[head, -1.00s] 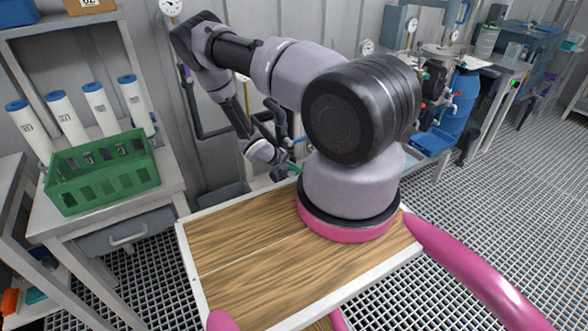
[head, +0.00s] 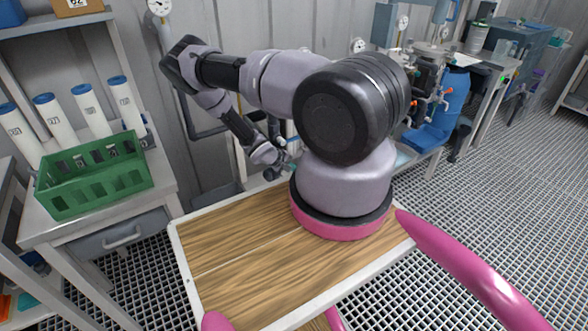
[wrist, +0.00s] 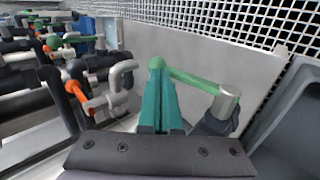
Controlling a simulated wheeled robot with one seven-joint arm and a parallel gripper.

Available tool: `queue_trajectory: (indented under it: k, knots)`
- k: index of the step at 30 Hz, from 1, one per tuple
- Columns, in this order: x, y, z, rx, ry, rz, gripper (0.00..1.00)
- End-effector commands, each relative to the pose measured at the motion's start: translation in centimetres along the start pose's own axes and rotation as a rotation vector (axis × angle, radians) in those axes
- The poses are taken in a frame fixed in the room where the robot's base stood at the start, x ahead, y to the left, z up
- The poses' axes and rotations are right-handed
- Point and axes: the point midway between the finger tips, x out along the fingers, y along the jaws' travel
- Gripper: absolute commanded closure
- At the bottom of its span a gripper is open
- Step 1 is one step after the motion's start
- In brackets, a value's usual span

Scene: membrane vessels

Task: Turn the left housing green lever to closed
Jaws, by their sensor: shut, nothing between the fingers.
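A green lever (wrist: 195,80) shows in the wrist view, just beyond my fingertips. It runs from a rounded green end at the upper left to a silver cylindrical fitting (wrist: 229,101) on the right. My gripper (wrist: 161,85) has teal fingers, shut together with nothing between them. The fingertips are beside the lever's rounded end; I cannot tell whether they touch it. In the head view my gripper (head: 291,167) is small and partly hidden behind my arm, and the lever cannot be made out there.
In the wrist view, pipes with an orange handle (wrist: 80,94) and another green handle (wrist: 66,40) crowd the left. A grey panel (wrist: 200,55) stands behind the lever. In the head view a green crate (head: 95,175) and white cylinders (head: 90,110) are on the left bench.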

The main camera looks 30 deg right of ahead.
Motion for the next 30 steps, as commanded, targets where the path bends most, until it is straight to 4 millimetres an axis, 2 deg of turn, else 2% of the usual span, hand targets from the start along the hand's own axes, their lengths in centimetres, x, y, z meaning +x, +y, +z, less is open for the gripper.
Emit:
queue_trajectory:
  k: [13,27,30]
  knots:
    - [1.03,-0.22,-0.04,0.000,0.001,0.000,1.00]
    - [1.03,-0.22,-0.03,0.000,0.000,0.000,1.00]
    - [0.51,-0.22,-0.06,0.000,0.001,0.000,1.00]
